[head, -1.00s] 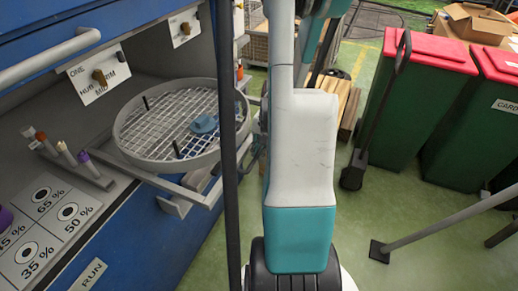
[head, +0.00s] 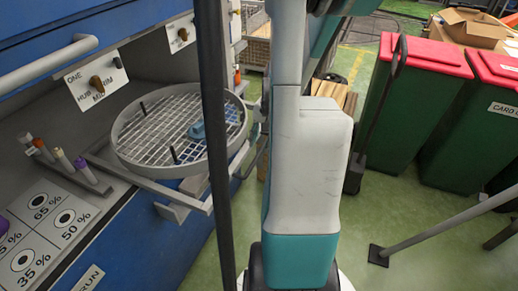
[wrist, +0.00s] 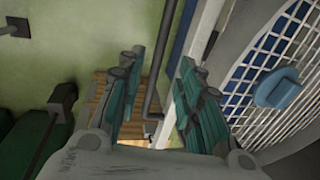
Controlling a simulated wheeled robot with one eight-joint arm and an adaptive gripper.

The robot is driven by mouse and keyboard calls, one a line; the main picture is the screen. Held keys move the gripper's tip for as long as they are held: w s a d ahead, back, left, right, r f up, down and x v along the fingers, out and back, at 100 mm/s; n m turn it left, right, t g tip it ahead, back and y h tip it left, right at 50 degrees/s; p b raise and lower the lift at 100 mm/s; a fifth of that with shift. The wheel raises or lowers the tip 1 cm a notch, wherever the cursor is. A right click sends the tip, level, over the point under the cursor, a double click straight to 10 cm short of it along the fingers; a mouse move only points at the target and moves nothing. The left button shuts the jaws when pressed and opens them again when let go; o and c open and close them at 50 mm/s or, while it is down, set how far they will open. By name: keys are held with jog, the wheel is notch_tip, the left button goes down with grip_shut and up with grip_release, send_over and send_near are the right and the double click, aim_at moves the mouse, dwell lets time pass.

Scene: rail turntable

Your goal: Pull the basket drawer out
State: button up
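The basket drawer is a round wire-mesh basket (head: 150,140) with a pale grey rim and a small blue block (head: 197,130) inside. It sits on grey rails (head: 150,186) and overhangs the front of the blue cabinet. The basket also shows in the wrist view (wrist: 262,112), at right. My gripper (wrist: 155,85) is open there, its two teal fingers apart beside the pale drawer rail (wrist: 208,30). A dark bent bar (wrist: 156,70) runs through the gap between the fingers; I cannot tell its depth. In the head view my arm hides the gripper.
Several capped tubes (head: 62,160) stand in a rack on the bench at left. A cabinet handle bar (head: 45,65) is at upper left. Green bins with red lids (head: 425,105) stand at right. A grey slanted post (head: 440,225) stands at lower right. Green floor is free between.

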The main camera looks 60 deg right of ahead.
jog(key=r, duration=0.2)
jog(key=s+r, duration=0.1)
jog(key=r, duration=0.1)
jog(key=shift+r, duration=0.35)
